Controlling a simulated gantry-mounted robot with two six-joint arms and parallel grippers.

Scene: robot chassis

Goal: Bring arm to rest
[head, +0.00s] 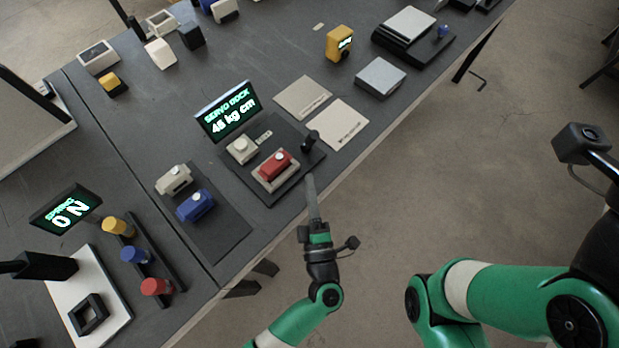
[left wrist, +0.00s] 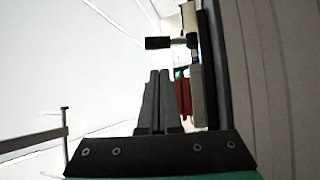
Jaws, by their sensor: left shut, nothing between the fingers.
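My left gripper (head: 312,200) is at the front edge of the dark table, near the corner of the servo dock. Its fingers are shut and empty, pointing toward the dock's black lever (head: 311,141). The shut fingers also show in the left wrist view (left wrist: 158,85). The dock's red servo block (head: 276,165) sits in a beige holder, left of the fingertips, and shows red in the left wrist view (left wrist: 182,95). My green and black right arm comes in at the lower right of the head view; its fingertips are not visible.
The servo dock display (head: 228,111) reads 45 kg cm. Beside it are a blue servo (head: 196,205) and a beige servo (head: 174,180) on a dark mat (head: 222,238). A spring display (head: 65,209) stands at the left. Open floor lies right of the table.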

